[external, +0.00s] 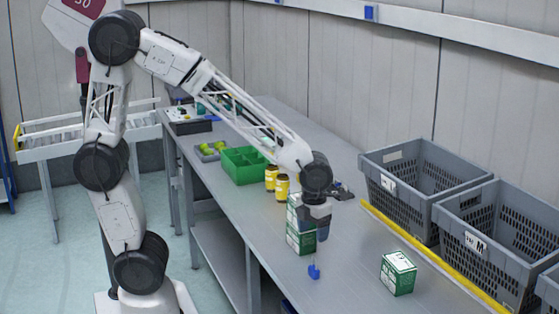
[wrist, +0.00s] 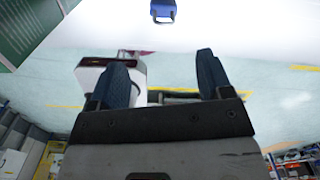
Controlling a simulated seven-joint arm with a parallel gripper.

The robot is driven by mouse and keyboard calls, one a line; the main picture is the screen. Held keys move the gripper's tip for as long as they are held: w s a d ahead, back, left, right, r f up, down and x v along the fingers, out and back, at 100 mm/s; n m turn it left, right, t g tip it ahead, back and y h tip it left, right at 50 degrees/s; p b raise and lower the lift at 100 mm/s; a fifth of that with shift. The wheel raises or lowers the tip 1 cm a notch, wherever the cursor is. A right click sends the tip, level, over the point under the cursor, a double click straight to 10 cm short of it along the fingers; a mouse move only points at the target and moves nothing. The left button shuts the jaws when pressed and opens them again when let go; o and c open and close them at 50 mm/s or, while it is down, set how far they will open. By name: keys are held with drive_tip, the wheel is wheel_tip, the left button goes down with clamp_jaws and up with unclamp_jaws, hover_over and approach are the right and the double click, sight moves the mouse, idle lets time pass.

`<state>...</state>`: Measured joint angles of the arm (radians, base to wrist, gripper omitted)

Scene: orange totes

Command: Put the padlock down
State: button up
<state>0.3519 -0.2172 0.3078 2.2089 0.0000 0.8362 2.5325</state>
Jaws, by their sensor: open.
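A small blue padlock (external: 314,271) rests on the grey table near its front edge, apart from my gripper. It also shows at the top edge of the wrist view (wrist: 163,11), partly cut off. My gripper (external: 323,236) is above the table, beyond the padlock in the external view, with its fingers pointing down. In the wrist view the two dark fingers of my gripper (wrist: 163,78) stand wide apart with nothing between them.
Stacked green-and-white boxes (external: 300,240) stand right beside my gripper. Another such box (external: 398,273) stands at the right. Yellow jars (external: 282,187) and a green tray (external: 242,166) are farther back. Grey crates (external: 432,158) line the right side behind a yellow edge.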

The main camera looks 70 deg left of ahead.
drive_tip(key=s+a+r+n+t, duration=0.1)
drive_tip(key=s+a+r+n, duration=0.2)
drive_tip(key=n, duration=0.8)
drive_tip(key=s+a+r+n, duration=0.4)
drive_tip(key=s+a+n, duration=0.4)
drive_tip(key=n, duration=0.3)
drive_tip(key=s+a+r+n+t, duration=0.1)
drive_tip(key=s+a+r+n, duration=0.3)
drive_tip(key=n, duration=0.6)
drive_tip(key=shift+s+a+n+t, duration=0.35)
drive_tip(key=shift+s+a, duration=0.65)
drive_tip(key=shift+s, duration=0.5)
drive_tip(key=shift+c, duration=0.2)
drive_tip(key=shift+c, duration=1.3)
drive_tip(key=shift+w, duration=0.1)
